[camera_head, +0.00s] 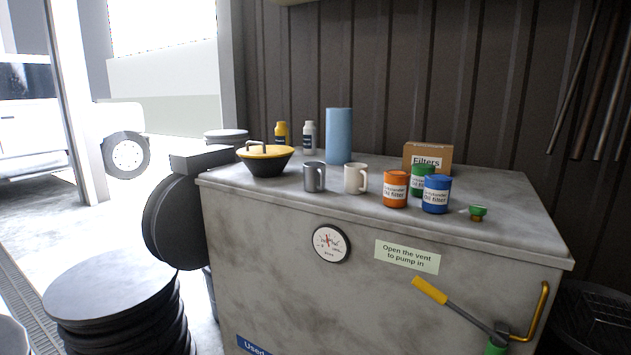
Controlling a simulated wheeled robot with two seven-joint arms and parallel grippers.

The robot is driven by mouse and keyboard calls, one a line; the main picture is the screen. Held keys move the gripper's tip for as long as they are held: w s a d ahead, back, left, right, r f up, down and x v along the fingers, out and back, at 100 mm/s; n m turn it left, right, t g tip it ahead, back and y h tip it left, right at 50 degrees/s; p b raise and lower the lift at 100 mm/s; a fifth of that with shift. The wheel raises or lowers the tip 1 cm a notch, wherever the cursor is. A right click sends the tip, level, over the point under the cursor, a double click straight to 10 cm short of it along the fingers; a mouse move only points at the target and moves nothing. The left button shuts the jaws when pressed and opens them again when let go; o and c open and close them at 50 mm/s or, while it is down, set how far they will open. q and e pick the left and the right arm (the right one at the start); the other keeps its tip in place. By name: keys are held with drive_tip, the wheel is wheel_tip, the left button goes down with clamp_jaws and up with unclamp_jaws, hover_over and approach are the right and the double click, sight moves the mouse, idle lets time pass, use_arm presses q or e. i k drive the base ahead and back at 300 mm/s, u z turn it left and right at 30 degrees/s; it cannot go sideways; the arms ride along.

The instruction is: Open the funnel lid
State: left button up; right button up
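The funnel (266,168) is a wide black bowl at the left back of the grey metal cabinet's top. Its yellow lid (272,152) lies flat over the mouth and looks closed. A small metal handle (256,144) stands up on the lid's left part. The funnel's lower end is hidden. Neither of my grippers shows in the head view.
The grey cabinet (290,285) also bears a grey mug (314,180), a white mug (355,180), a blue cylinder (339,135), oil filter cans (395,190), a Filters box (428,157) and a small green-topped part (478,211). A yellow-handled lever (430,290) is on its front.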

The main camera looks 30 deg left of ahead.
sight(263, 151)
drive_tip(key=u, duration=0.5)
drive_tip(key=i, duration=1)
drive_tip(key=u, duration=0.05)
